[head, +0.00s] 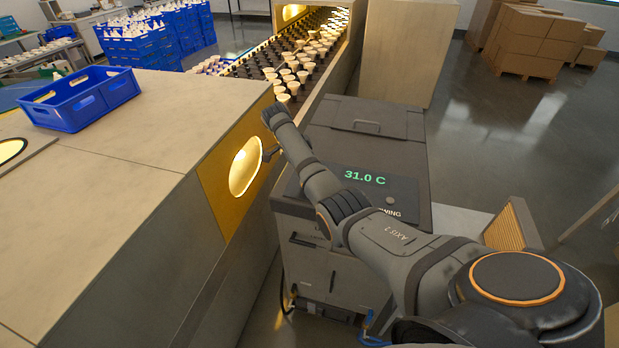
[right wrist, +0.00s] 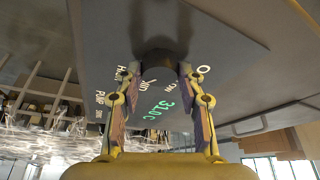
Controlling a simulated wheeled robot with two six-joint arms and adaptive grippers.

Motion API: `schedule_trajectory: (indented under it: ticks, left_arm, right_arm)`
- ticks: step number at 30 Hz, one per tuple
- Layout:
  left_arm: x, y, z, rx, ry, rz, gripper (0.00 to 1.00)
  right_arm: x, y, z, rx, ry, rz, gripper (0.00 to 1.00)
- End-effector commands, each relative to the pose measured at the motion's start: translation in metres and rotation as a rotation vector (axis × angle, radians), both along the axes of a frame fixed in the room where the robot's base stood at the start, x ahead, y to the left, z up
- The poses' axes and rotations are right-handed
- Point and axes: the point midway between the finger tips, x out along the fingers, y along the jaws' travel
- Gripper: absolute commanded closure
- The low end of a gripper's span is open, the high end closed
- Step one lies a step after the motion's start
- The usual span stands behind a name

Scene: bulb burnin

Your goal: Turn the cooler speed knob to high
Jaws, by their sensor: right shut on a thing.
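The cooler is a grey box (head: 375,147) with a dark panel and a green 31.0 C display (head: 365,178) in the head view. My right arm reaches across its front and hides much of the panel, including the knob. In the right wrist view the dark round speed knob (right wrist: 160,64) stands on the panel, with white lettering around it. My right gripper (right wrist: 160,74) is shut on the knob, one finger on each side. The knob's pointer setting cannot be read. My left gripper is not in view.
A long pale machine housing (head: 130,150) with a yellow end plate and glowing round opening (head: 245,165) stands close left of the cooler. A blue crate (head: 82,98) sits on it. A conveyor of bulbs (head: 290,70) runs behind. Cartons (head: 540,40) stand back right; the floor before them is clear.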

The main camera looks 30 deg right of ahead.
Motion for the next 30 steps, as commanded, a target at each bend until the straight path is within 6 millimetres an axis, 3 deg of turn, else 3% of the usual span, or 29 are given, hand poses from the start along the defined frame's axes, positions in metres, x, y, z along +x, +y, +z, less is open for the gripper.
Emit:
schedule_trajectory:
  ticks: [10, 29, 30]
  left_arm:
    - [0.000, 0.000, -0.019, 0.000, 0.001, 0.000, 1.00]
    - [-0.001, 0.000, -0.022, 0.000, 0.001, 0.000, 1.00]
    - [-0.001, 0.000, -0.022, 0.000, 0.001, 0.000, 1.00]
  right_arm:
    - [0.003, -0.001, 0.001, 0.000, -0.007, -0.169, 0.93]
    - [0.003, -0.001, 0.003, -0.001, -0.007, -0.217, 0.93]
    - [0.003, -0.001, 0.003, -0.001, -0.007, -0.217, 0.59]
